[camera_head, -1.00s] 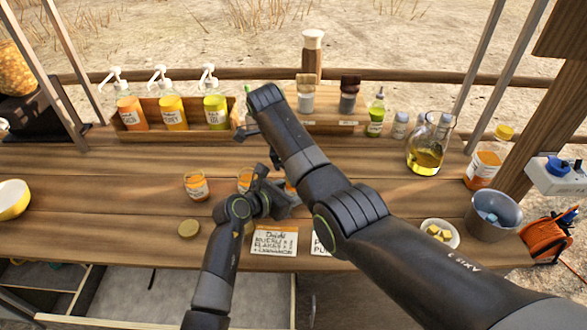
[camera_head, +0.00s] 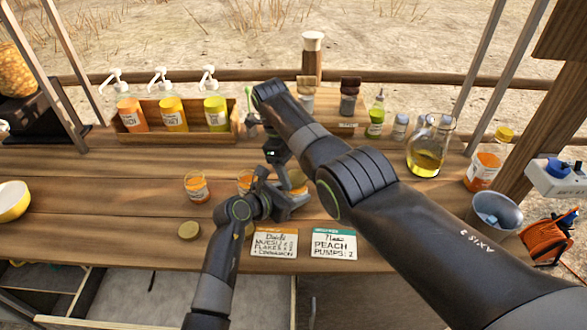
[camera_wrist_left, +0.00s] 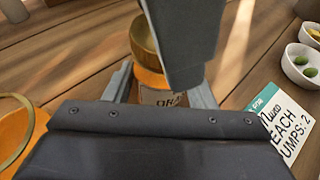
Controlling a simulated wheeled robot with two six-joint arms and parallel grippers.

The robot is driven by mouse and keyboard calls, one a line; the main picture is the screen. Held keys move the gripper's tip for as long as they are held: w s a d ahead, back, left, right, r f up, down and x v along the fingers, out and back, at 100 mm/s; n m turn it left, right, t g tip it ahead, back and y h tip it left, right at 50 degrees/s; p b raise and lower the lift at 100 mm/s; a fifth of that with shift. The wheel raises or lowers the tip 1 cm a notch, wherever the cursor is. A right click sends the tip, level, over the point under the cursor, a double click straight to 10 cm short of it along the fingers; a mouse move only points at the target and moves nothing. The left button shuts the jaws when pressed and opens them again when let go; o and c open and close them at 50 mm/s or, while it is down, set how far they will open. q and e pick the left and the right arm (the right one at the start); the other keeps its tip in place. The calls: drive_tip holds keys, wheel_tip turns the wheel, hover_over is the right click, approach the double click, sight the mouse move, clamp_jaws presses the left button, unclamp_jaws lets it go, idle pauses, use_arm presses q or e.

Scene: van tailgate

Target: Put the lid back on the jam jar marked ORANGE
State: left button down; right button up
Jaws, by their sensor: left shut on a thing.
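My left gripper (camera_head: 290,193) is shut on a jam jar (camera_head: 299,177) with orange contents, standing on the counter. In the left wrist view this jar (camera_wrist_left: 158,95) shows a partly hidden label starting with "OR". A gold lid (camera_wrist_left: 145,42) is at its mouth; I cannot tell whether it is seated or just above. My right gripper (camera_head: 277,156) points down by this jar. One dark finger covers part of the lid in the left wrist view, and its jaw state is unclear.
Another orange jar (camera_head: 197,187) stands to the left, and one more (camera_head: 245,180) is partly behind my left arm. A loose gold lid (camera_head: 189,230) lies in front. Two order cards (camera_head: 334,243) lie at the front edge. Pump bottles (camera_head: 173,113) stand behind.

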drive_tip(key=shift+s+r, duration=0.1)
drive_tip(key=shift+r, duration=2.15)
drive_tip(key=o, duration=0.6)
drive_tip(key=shift+c, duration=0.2)
use_arm(q)
drive_tip(key=c, duration=0.5)
unclamp_jaws()
drive_tip(key=b+v, duration=0.1)
drive_tip(key=v, duration=1.6)
drive_tip(key=shift+s+a+f, duration=0.1)
drive_tip(key=shift+s+a, duration=0.05)
drive_tip(key=shift+s, duration=0.05)
use_arm(e)
drive_tip(key=shift+f, duration=0.55)
